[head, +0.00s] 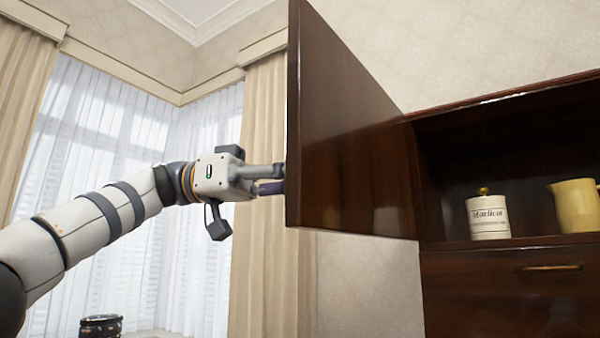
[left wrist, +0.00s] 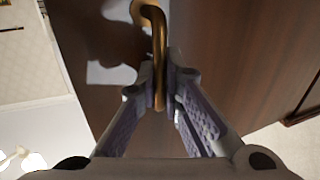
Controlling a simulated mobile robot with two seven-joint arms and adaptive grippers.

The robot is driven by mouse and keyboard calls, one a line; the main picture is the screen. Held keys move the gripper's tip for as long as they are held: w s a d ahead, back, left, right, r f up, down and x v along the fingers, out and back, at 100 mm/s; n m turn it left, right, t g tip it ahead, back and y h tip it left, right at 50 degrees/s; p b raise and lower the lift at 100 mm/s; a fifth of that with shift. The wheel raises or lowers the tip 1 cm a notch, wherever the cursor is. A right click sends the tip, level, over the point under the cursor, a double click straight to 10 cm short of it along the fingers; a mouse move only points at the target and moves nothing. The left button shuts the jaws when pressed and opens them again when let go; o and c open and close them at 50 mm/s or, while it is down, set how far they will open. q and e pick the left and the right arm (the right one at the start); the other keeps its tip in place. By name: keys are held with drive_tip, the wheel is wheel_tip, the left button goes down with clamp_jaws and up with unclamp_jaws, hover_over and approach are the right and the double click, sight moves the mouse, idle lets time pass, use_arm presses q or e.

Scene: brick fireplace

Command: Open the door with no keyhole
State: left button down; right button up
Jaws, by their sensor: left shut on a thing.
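A dark brown wooden cabinet door (head: 345,140) stands swung wide open in the head view, hinged at its right side on the cabinet (head: 470,260). My left gripper (head: 278,180) is at the door's outer face, near its free edge. In the left wrist view, the fingers of my left gripper (left wrist: 165,98) are shut on a curved brass handle (left wrist: 158,40) fixed to the door (left wrist: 215,50). In the head view the handle is hidden behind the door. My right gripper is in neither view.
Inside the open compartment stand a white labelled jar (head: 488,218) with a gold knob and a yellow jug (head: 577,205). A drawer with a brass pull (head: 550,268) is below. Curtains (head: 265,200) hang behind my left arm. A dark pot (head: 100,326) shows at the bottom left.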

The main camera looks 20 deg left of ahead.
use_arm(q)
drive_tip(key=shift+f, duration=0.1)
drive_tip(key=c, duration=1.7)
unclamp_jaws()
